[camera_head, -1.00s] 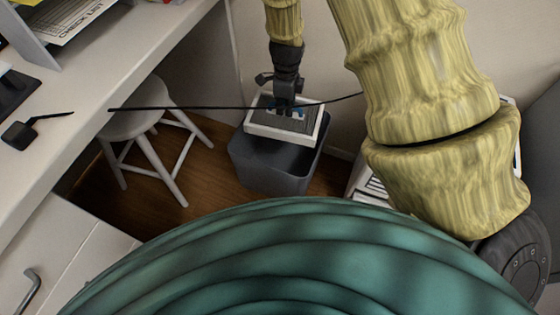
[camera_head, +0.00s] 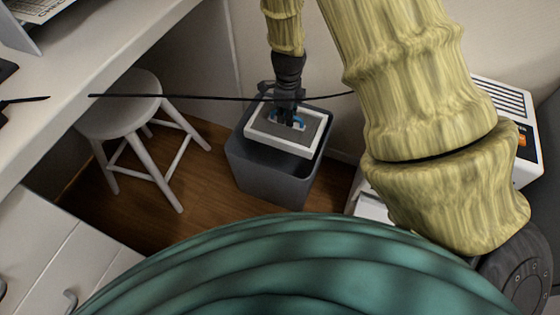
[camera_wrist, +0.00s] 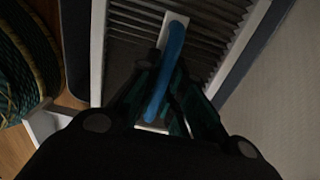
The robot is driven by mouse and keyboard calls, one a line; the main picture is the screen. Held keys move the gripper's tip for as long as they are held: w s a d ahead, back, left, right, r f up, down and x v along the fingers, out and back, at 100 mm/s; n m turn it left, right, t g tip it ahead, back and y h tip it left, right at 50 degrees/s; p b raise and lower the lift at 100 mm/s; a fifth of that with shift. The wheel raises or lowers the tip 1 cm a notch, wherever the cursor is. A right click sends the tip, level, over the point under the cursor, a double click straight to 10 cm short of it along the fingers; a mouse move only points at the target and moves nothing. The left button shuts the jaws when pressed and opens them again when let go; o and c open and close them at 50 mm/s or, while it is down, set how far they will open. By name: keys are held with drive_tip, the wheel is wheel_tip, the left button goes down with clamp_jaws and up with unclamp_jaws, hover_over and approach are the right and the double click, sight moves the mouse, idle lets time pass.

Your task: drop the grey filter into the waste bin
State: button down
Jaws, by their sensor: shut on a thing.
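The grey filter (camera_head: 307,130) has a white frame and a blue handle (camera_head: 299,121). In the head view it sits over the mouth of the dark grey waste bin (camera_head: 268,180), slightly tilted. I cannot tell whether its frame touches the bin's rim. My gripper (camera_head: 287,112) comes down from above and is shut on the filter's handle. In the wrist view the blue handle (camera_wrist: 168,62) lies between the fingers (camera_wrist: 165,100), with the pleated grey filter face (camera_wrist: 205,50) behind it. The inside of the bin is mostly hidden by the filter.
A white stool (camera_head: 122,105) stands left of the bin, beside the white desk (camera_head: 85,70). A white device (camera_head: 512,130) stands to the right, partly behind my arm. A thin black cable or rod (camera_head: 200,97) crosses in front of my gripper. Wooden floor is clear between stool and bin.

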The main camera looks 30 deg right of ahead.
drive_tip(key=shift+f+b, duration=1.05)
drive_tip(key=shift+f, duration=0.15)
drive_tip(key=c, duration=1.5)
unclamp_jaws()
drive_tip(key=shift+o, duration=0.2)
drive_tip(key=shift+r, duration=0.15)
wheel_tip(320, 180, up, 12)
drive_tip(key=shift+f, duration=0.1)
